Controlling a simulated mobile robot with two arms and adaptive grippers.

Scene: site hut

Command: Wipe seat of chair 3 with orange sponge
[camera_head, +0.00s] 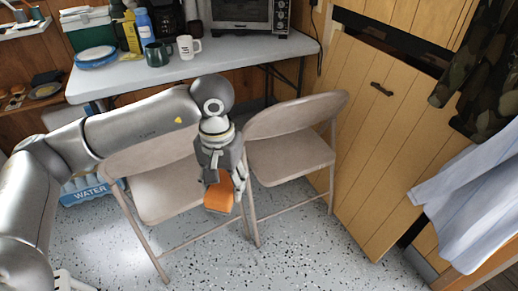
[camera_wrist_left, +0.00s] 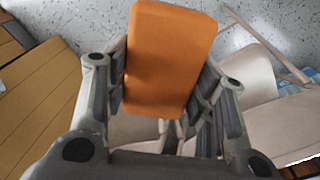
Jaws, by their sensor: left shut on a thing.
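The orange sponge (camera_head: 219,196) is between the fingers of my left gripper (camera_head: 222,178), which is shut on it. In the left wrist view the sponge (camera_wrist_left: 168,58) fills the upper middle, with a finger of my left gripper (camera_wrist_left: 163,100) on each side. Two beige folding chairs stand side by side. The left chair (camera_head: 162,193) is partly hidden by my arm. The right chair (camera_head: 290,155) shows its seat clear and empty. The sponge appears over the right edge of the left chair's seat; contact cannot be told. No chair number is readable. My right gripper is not in view.
A folding table (camera_head: 230,58) behind the chairs holds mugs, a blue bottle, a cooler and a toaster oven (camera_head: 243,14). A wooden cabinet (camera_head: 380,130) and hanging clothes (camera_head: 470,190) stand at the right. A water pack (camera_head: 85,188) lies left of the chairs. Speckled floor is free in front.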

